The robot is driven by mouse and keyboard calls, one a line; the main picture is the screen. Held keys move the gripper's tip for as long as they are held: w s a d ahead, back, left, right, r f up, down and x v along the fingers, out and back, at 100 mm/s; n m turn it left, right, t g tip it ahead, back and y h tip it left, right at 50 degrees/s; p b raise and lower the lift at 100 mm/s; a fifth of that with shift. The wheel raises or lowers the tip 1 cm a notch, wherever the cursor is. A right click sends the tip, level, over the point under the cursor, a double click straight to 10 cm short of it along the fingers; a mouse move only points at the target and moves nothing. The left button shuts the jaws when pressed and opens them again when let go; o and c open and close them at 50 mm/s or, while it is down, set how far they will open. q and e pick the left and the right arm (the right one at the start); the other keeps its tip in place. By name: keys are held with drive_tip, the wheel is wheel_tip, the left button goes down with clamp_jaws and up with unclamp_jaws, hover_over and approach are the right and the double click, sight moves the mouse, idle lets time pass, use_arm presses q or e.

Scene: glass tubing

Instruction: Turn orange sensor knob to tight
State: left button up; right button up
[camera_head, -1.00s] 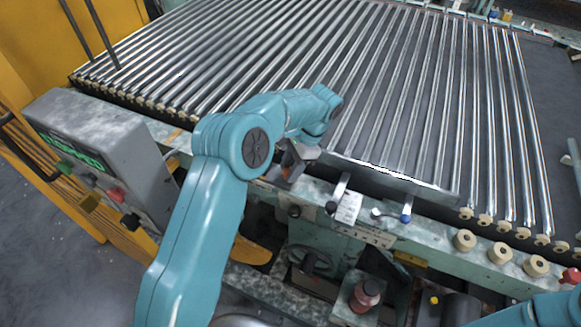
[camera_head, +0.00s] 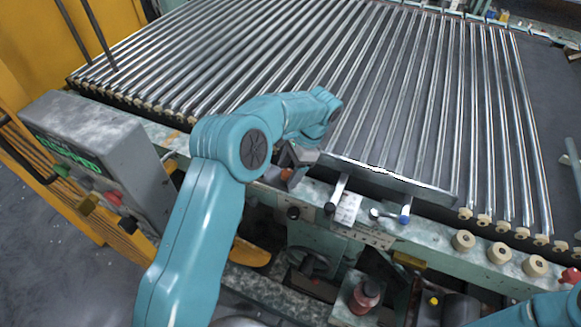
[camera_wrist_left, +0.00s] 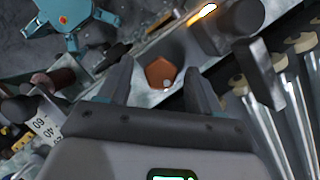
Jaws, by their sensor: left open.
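The orange knob (camera_wrist_left: 161,73) shows in the left wrist view as a small faceted piece on a pale panel. My left gripper (camera_wrist_left: 156,68) is open, with one dark finger on each side of the knob and gaps visible between. I cannot tell how far the fingertips are above the panel. In the head view the left gripper (camera_head: 291,160) points down at the front rail, and only a sliver of the orange knob (camera_head: 287,174) shows beside it. Only part of my right arm shows at the lower right; its gripper is out of view.
A grey control box (camera_head: 100,150) stands to the left.

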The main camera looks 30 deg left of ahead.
use_arm(q)
drive_tip(key=p+v, duration=0.1)
drive_tip(key=v, duration=1.1)
drive_tip(key=shift+f, duration=0.1)
